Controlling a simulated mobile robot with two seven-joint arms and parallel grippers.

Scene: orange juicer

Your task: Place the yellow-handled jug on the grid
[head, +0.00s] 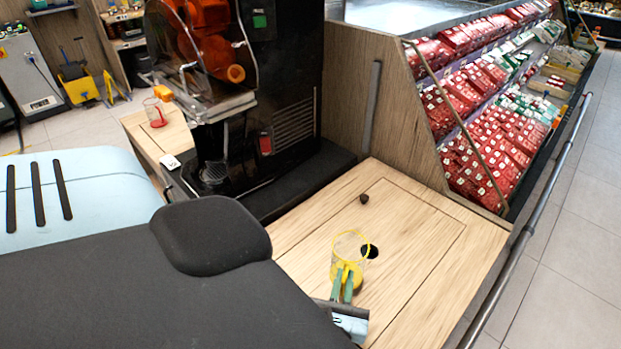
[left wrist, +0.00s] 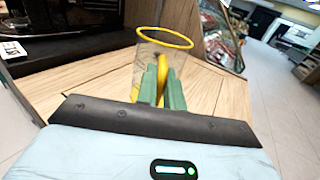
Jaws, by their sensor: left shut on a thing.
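The yellow-handled jug (head: 343,254) is clear, with a yellow rim and handle, and looks upright over the wooden counter at the lower middle of the head view. My left gripper (head: 344,282) is shut on its yellow handle, with green fingers on either side. The left wrist view also shows the jug (left wrist: 148,62) beyond the fingers (left wrist: 162,82). I cannot tell whether the jug's base touches the counter. The grid (head: 215,173) is a small round grate at the foot of the juicer, left of the jug, and looks empty. My right gripper is not in view.
The black juicer (head: 292,60) stands behind and left of the jug, its spout above the grid. The wooden counter (head: 425,235) has a dark hole and a small dark knob. Another jug with an orange handle (head: 155,112) stands at the left. Red-package shelves (head: 480,130) are at the right.

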